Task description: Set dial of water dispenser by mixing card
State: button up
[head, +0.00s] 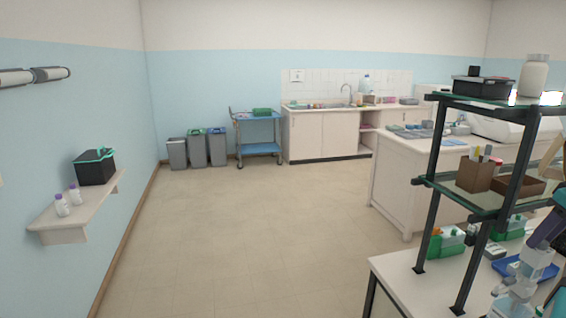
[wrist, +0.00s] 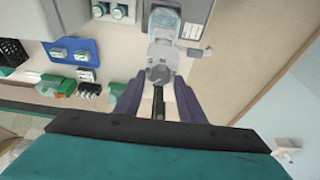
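My gripper (wrist: 158,92) has two purple fingers standing apart, with a dark rod showing in the gap between them. A grey-white device with a dark round part (wrist: 158,73) lies just beyond the fingertips; I cannot tell what it is. In the head view, my gripper (head: 532,247) is at the far right, pointing down over the bench. No water dispenser or dial is clearly recognisable. A bluish bottle (head: 366,83) stands by the far sink, too small to identify. A small white sheet (head: 297,76) hangs on the tiles there; its text is unreadable, so I cannot tell if it is the mixing card.
A shelf rack (head: 436,185) stands on the near right bench (head: 400,275), close to my arm. A blue tray (wrist: 88,72) holds small items. A wall shelf (head: 75,213) is at left. Bins (head: 197,150) and a blue trolley (head: 258,148) stand far back. The middle floor is clear.

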jog(key=shift+r+p, duration=0.35)
jog(key=shift+r, duration=0.15)
jog(key=c, duration=0.6)
jog(key=shift+o, duration=0.2)
jog(key=shift+m+h+p, duration=0.4)
jog(key=shift+m+p, duration=0.35)
jog(key=shift+m, duration=0.75)
